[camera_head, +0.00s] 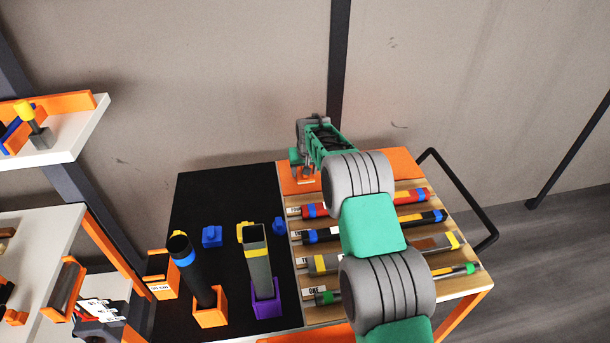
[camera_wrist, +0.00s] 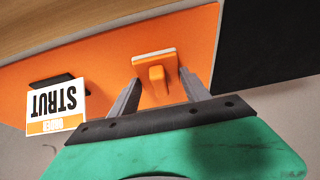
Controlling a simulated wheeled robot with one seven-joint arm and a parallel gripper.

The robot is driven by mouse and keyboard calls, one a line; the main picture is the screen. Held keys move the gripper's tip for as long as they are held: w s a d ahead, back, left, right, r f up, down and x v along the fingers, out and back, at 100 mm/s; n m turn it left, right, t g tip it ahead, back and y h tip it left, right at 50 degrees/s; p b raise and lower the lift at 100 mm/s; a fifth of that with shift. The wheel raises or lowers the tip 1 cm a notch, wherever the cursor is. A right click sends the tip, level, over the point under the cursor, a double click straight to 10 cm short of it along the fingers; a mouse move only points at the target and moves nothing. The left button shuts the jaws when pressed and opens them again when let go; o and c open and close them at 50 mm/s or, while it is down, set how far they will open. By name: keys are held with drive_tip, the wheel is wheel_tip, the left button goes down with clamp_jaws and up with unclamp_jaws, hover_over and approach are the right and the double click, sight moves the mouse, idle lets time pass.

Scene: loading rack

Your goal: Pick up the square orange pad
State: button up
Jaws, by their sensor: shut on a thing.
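The square orange pad (camera_wrist: 153,63) has a pale edge and a small orange knob on its face. It lies over an orange surface (camera_wrist: 205,40) of nearly the same colour. My gripper (camera_wrist: 160,80) is shut on the pad's knob, one grey finger on each side. In the head view my gripper (camera_head: 305,172) is low over the left end of the orange strip at the back of the cart. A sliver of the pad (camera_head: 306,181) shows under it. I cannot tell whether the pad touches the strip.
A STRUT label (camera_wrist: 56,106) stands beside the pad. Striped bars lie in the wooden rack (camera_head: 311,275) in front of the strip. Upright tubes in orange and purple holders stand on the black mat (camera_head: 200,190). A black rail (camera_head: 470,195) edges the cart's right.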

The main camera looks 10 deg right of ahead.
drive_tip(key=shift+r, duration=0.3)
wheel_tip(320, 180, up, 2)
drive_tip(key=shift+r+b, duration=0.15)
drive_tip(key=shift+b, duration=0.55)
drive_tip(key=s+a+r+b, duration=0.1)
drive_tip(key=s+a+r, duration=0.1)
drive_tip(key=s+r, duration=0.3)
drive_tip(key=s+a+r+b, duration=0.2)
drive_tip(key=s+r, duration=0.3)
drive_tip(key=s, duration=0.3)
drive_tip(key=shift+a, duration=0.4)
